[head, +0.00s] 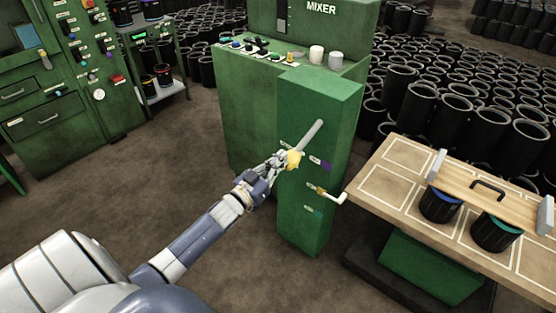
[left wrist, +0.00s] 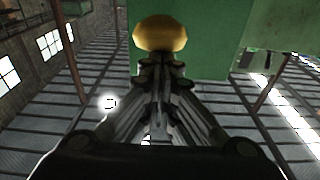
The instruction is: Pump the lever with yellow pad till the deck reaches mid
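A yellow knob (head: 294,159) sits at the lower end of a grey rod (head: 312,134) on the front of the green column (head: 325,100). The knob also shows in the left wrist view (left wrist: 160,33), just past my fingertips. My left gripper (head: 281,160) is at the knob, with its fingers close together (left wrist: 161,62); I cannot tell whether they touch it. Below are a purple pad (head: 326,165), a small yellow pad (head: 319,189) beside a white-handled crank (head: 334,197), and a teal pad (head: 314,211). The wooden deck (head: 373,188) stands at right. My right gripper is not seen.
A board with a black handle (head: 490,188) lies above two black sleeves (head: 440,204) on the deck. Many black sleeves (head: 454,110) stand behind. Floor at left (head: 150,180) is clear.

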